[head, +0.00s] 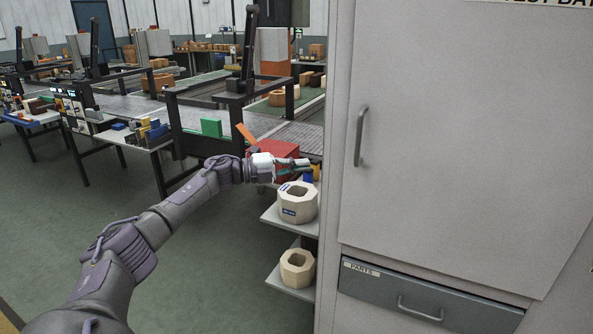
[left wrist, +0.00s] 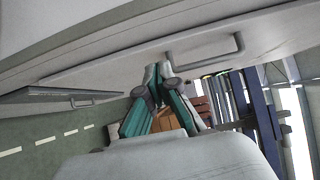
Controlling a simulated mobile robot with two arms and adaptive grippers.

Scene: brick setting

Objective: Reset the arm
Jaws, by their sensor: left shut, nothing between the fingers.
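My left arm reaches in from the left in the head view. Its left gripper (head: 304,165) is shut and empty, held beside the left edge of the grey cabinet (head: 450,150). In the left wrist view the gripper (left wrist: 156,84) shows its teal-and-grey fingers together, with the cabinet front and its door handle (left wrist: 238,50) close beyond. I cannot tell whether the fingertips touch the cabinet. My right gripper is not in view.
The cabinet door handle (head: 361,137) and the drawer marked PARTS (head: 425,297) face me. Shelves left of the cabinet hold pale octagonal blocks (head: 297,202). A red box (head: 275,150) sits behind my gripper. Open green floor (head: 200,285) lies below my arm.

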